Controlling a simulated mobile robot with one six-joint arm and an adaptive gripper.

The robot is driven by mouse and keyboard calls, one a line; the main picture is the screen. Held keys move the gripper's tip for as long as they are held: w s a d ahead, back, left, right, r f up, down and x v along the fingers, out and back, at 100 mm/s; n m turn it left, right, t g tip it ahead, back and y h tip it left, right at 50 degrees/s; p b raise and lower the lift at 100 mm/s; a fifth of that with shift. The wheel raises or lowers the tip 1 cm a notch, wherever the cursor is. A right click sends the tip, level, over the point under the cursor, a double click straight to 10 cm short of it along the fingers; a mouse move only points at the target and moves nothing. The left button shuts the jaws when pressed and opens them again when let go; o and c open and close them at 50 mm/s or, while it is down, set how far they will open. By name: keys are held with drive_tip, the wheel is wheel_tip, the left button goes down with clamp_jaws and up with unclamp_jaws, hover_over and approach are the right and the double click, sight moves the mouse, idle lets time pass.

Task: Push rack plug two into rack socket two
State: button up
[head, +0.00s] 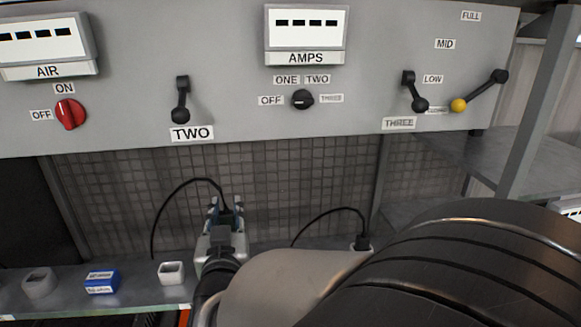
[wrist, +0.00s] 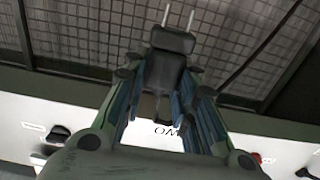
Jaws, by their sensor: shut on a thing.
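My gripper (head: 226,212) is shut on a black plug, low in the middle of the head view. In the wrist view the plug (wrist: 173,42) sits between the fingertips of my gripper (wrist: 168,72), its two bare metal prongs pointing away and touching nothing visible. A black cable (head: 180,186) loops up to the gripper. On the shelf to the left stand a white socket-like block (head: 172,272), a blue labelled block (head: 102,281) and a grey block (head: 38,283). I cannot tell which is rack socket two; my arm hides part of the shelf.
Another black plug (head: 362,244) with a cable stands right of my gripper, partly behind my arm. The grey control panel (head: 230,100) with switches overhangs the shelf (head: 135,298). A mesh wall (head: 290,190) closes the back. A grey post (head: 537,100) stands at right.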

drive_tip(key=shift+f, duration=0.1)
drive_tip(key=shift+s+a, duration=0.15)
drive_tip(key=shift+a, duration=0.15)
drive_tip(key=shift+d, duration=0.1)
drive_tip(key=shift+f+b, duration=0.2)
drive_tip(key=shift+b, duration=0.25)
wheel_tip(320, 180, down, 6)
drive_tip(key=b, duration=0.5)
drive_tip(key=shift+r, duration=0.25)
drive_tip(key=shift+f+b, duration=0.2)
drive_tip(key=shift+b, duration=0.6)
idle(1.1)
drive_tip(key=shift+f+b, duration=0.3)
drive_tip(key=shift+f+b, duration=1.6)
drive_tip(key=shift+f, duration=0.1)
